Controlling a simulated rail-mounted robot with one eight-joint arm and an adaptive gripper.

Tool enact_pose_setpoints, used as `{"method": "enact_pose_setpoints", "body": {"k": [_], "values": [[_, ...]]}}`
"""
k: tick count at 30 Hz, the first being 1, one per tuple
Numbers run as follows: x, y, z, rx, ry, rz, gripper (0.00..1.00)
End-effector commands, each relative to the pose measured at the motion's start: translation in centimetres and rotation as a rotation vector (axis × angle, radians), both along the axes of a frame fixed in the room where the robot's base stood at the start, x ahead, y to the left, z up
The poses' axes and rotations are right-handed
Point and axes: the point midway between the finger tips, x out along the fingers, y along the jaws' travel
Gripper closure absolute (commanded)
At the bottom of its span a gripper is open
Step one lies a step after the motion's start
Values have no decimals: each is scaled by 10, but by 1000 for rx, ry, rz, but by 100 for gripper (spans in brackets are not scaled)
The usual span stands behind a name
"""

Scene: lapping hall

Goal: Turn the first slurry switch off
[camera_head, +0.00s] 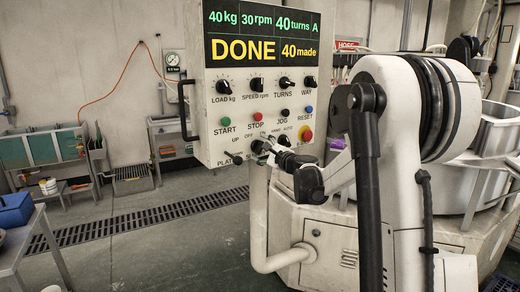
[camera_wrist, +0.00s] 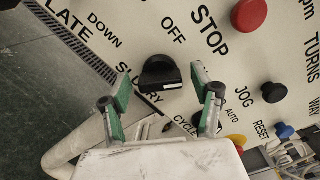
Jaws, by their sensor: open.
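The slurry switch (camera_wrist: 158,70) is a black rotary knob on the cream control panel (camera_head: 205,112), with a small pale mark on its body. OFF is printed near it, and the SLURRY lettering is partly covered by a finger. My gripper (camera_wrist: 160,84) is open, with green-padded fingertips on either side of the knob. I cannot tell whether the pads touch it. In the head view my gripper (camera_head: 270,148) reaches the panel's lower edge and covers part of the switch (camera_head: 257,146). Which setting the knob points to is unclear.
Close by are the red STOP button (camera_head: 258,119), black JOG button (camera_head: 283,123), blue RESET button (camera_head: 308,110) and red-yellow emergency button (camera_head: 306,132). The display (camera_head: 262,36) reads DONE, 40 made. A panel handle (camera_head: 183,110) sticks out left. A bent pipe (camera_head: 262,230) runs below.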

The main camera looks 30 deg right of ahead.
Motion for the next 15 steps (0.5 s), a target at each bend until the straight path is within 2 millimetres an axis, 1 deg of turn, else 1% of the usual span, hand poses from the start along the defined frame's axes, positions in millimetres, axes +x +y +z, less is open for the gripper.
{"method": "enact_pose_setpoints", "body": {"k": [3,11,15], "values": [[5,1,0,0,0,0,40],[6,1,0,0,0,0,40],[6,1,0,0,0,0,57]]}}
